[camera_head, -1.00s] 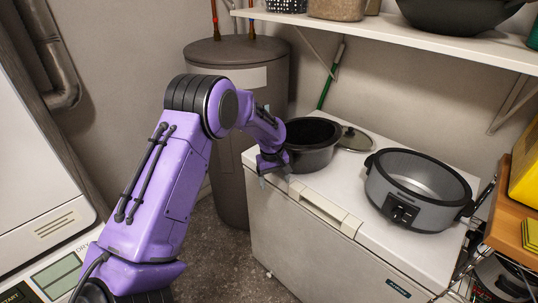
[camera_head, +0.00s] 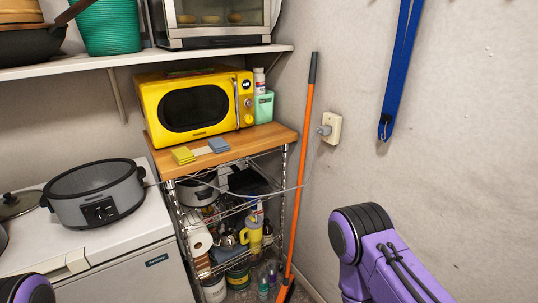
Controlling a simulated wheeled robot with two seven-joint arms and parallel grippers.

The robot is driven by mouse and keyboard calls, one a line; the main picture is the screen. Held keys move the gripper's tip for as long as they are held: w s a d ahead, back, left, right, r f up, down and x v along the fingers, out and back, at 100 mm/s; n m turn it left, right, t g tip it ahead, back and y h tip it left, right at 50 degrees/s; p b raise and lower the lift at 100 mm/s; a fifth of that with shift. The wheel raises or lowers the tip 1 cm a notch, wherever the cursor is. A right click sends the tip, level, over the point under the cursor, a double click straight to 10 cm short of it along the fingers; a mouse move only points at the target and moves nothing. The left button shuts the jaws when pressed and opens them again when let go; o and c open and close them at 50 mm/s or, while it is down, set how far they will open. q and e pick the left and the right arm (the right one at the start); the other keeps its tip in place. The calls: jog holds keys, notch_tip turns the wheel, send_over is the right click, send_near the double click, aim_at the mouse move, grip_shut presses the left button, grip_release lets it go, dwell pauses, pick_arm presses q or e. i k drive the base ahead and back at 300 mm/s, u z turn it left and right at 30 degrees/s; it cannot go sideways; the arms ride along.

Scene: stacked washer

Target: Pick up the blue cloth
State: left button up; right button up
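A small folded blue-grey cloth (camera_head: 219,145) lies flat on the wooden top (camera_head: 255,143) of a wire rack, in front of a yellow microwave. It is close to the front edge of that top and nothing touches it from above. Neither of my grippers is in view. Only a purple and black part of my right arm shows at the lower right, and a small part of my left arm shows at the lower left corner.
Beside the cloth lie yellow cloths or sponges (camera_head: 183,155). Behind stand the microwave (camera_head: 195,108) and a green container (camera_head: 264,107). A slow cooker (camera_head: 95,193) sits on the white freezer. An orange-handled broom (camera_head: 298,190) leans right of the rack. A blue strap (camera_head: 400,65) hangs on the wall.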

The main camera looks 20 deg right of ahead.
aim_at(217, 145)
jog(key=z, duration=0.65)
jog(key=i, duration=1)
jog(key=u, duration=0.8)
